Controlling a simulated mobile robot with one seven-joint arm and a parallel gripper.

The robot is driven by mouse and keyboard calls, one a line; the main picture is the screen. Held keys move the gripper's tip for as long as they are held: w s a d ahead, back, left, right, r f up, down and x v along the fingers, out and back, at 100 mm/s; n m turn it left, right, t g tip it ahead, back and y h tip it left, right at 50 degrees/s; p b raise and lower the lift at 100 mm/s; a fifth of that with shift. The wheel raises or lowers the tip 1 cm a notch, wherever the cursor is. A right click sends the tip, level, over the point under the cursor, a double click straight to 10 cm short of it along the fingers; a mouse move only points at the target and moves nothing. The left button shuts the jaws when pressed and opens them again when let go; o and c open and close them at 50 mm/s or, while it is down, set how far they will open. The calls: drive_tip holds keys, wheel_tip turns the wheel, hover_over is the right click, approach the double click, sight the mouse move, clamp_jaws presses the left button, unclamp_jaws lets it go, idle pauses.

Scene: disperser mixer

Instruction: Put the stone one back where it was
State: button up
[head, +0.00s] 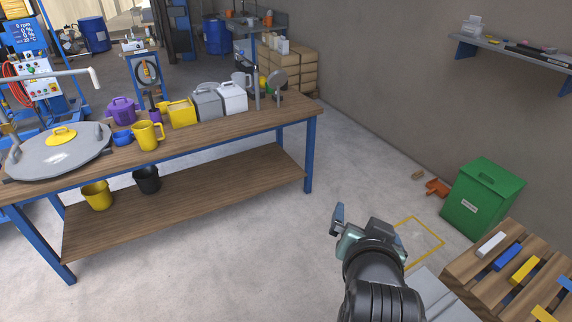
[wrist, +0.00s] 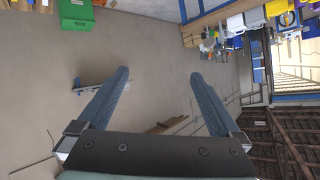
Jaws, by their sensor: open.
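I cannot tell for sure which thing is the stone one. A grey canister (head: 207,104) stands upright on the workbench (head: 225,132), between a yellow canister (head: 182,113) and a white canister (head: 232,98). A grey jug (head: 241,82) stands behind the white one. My gripper (head: 350,222) is over the floor, right of the bench and well apart from it. In the wrist view my gripper (wrist: 158,76) is open, with nothing between its fingers.
The bench also holds a purple canister (head: 122,109), a yellow jug (head: 149,136) and a large grey lid (head: 60,152). A green bin (head: 484,198), a yellow floor outline (head: 432,229) and a slatted wooden rack (head: 497,258) are at the right. The floor before the bench is clear.

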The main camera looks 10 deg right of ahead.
drive_tip(key=a+r+n+t+y, duration=0.15)
drive_tip(key=a+r+t, duration=0.3)
drive_tip(key=r, duration=0.85)
drive_tip(key=a+r+n+t, duration=0.35)
drive_tip(key=a+r, duration=0.25)
drive_tip(key=r, duration=0.7)
drive_tip(key=s+a+r+n+t+y, duration=0.1)
drive_tip(key=s+a+r+t, duration=0.2)
drive_tip(key=s+r, duration=0.2)
drive_tip(key=s+a+r+n+t+y, duration=0.1)
drive_tip(key=s+a+r+t, duration=0.3)
drive_tip(key=r, duration=0.6)
drive_tip(key=shift+s+y, duration=0.45)
drive_tip(key=shift+s, duration=0.35)
drive_tip(key=shift+r, duration=0.1)
